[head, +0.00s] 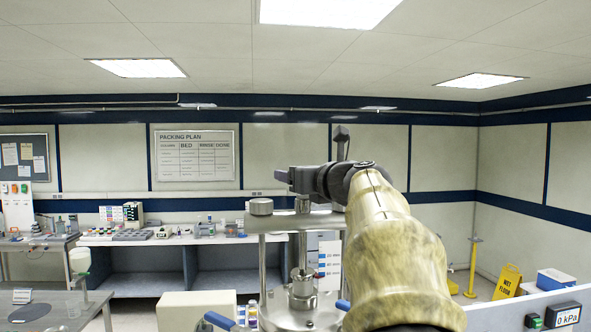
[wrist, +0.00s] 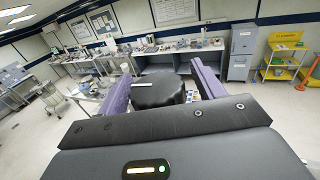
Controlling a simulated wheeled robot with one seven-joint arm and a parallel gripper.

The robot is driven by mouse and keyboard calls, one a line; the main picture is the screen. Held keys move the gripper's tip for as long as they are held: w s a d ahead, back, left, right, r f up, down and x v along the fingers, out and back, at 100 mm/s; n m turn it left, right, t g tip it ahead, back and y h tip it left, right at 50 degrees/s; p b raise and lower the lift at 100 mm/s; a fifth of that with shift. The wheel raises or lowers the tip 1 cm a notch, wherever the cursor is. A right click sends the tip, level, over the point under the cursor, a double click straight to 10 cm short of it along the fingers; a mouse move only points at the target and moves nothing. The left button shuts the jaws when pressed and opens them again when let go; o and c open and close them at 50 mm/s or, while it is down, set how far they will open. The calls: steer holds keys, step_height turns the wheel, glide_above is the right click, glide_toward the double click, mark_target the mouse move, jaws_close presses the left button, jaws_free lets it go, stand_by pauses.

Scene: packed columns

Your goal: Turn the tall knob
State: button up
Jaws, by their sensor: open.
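In the wrist view, a black round knob (wrist: 160,97) with a white line on its top sits between the two purple fingers of my gripper (wrist: 160,76). The fingers are apart, one on each side of the knob; I cannot tell whether either touches it. In the head view, my gripper (head: 284,175) is above the metal top plate (head: 285,223) of a column stand. My arm and wrist cover the right part of the plate, and I cannot make out the black knob there.
A short silver cap (head: 261,206) stands on the plate's left part. Below are metal posts, a central fitting (head: 302,284) and blue handles (head: 219,320). A pressure display (head: 567,316) is at the lower right. Benches with labware line the back wall. The air above the plate's left side is clear.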

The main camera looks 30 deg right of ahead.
steer(key=shift+a, duration=0.1)
steer(key=shift+c, duration=1.2)
steer(key=c, duration=0.7)
steer(key=shift+w, duration=0.1)
steer(key=shift+c, duration=0.2)
